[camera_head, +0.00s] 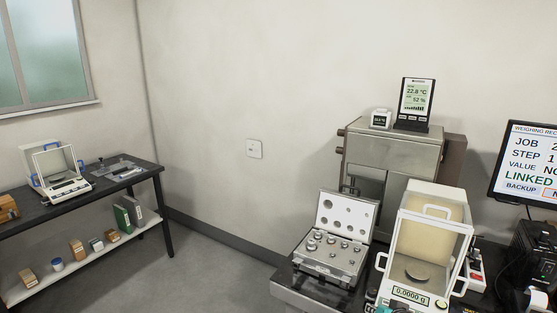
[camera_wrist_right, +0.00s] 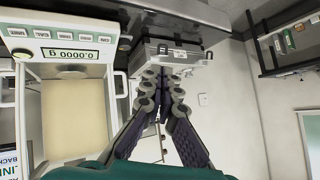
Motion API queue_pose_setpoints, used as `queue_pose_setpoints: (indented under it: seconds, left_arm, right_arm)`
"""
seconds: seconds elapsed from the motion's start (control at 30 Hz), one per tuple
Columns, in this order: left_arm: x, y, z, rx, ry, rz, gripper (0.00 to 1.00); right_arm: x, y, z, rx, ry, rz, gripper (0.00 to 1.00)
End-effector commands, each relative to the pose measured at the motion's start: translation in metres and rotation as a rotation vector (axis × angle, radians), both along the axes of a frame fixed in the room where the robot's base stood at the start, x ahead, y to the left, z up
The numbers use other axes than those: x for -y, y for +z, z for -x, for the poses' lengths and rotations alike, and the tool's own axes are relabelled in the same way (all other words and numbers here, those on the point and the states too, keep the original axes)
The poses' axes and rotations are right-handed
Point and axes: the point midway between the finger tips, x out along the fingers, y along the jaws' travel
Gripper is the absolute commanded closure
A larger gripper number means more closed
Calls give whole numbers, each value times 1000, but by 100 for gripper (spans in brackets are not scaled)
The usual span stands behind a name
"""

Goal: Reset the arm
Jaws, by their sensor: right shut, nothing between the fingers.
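My right gripper (camera_wrist_right: 162,78) shows in the right wrist view, its dark jointed fingers shut together with nothing between them. Its fingertips appear in front of the grey weight case (camera_wrist_right: 190,57); I cannot tell whether they touch it. In the head view the weight case (camera_head: 331,262) stands open on the dark table, with several metal weights in it. The right gripper is not clearly visible in the head view. My left gripper is in neither view.
A glass-walled balance (camera_head: 408,293) reading 0.0000 g stands right of the case; it also shows in the wrist view (camera_wrist_right: 68,54). A monitor (camera_head: 527,165) is at the far right. A second table (camera_head: 100,187) with another balance (camera_head: 55,168) is at left. Floor between tables is clear.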

Motion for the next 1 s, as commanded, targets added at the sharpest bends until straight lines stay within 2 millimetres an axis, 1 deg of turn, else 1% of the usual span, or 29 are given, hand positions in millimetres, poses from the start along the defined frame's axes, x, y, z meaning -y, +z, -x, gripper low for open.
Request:
queue_pose_setpoints:
  seconds: [0.03,0.07,0.1,0.17,0.2,0.3,0.4,0.5,0.6,0.67,1.0]
  left_arm:
    - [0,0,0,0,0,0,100]
    - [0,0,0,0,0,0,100]
    - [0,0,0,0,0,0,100]
    - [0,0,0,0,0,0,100]
    - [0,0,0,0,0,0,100]
    - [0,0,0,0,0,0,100]
    - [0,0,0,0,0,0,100]
    - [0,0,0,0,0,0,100]
    - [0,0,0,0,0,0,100]
    - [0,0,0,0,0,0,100]
    - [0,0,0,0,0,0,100]
  right_arm:
    - [-18,5,21,-30,33,24,100]
    - [-27,7,32,-47,49,40,100]
    - [-37,9,47,-72,71,61,100]
    - [-50,10,71,-106,100,92,100]
    - [-58,10,88,-128,119,116,100]
    - [-71,7,126,-178,160,171,100]
    - [-78,2,157,-215,188,219,100]
    - [-80,-2,177,-240,207,254,100]
    - [-81,-5,188,-254,214,271,100]
    - [-81,-5,191,-257,216,277,100]
    - [-81,-5,191,-257,216,278,100]
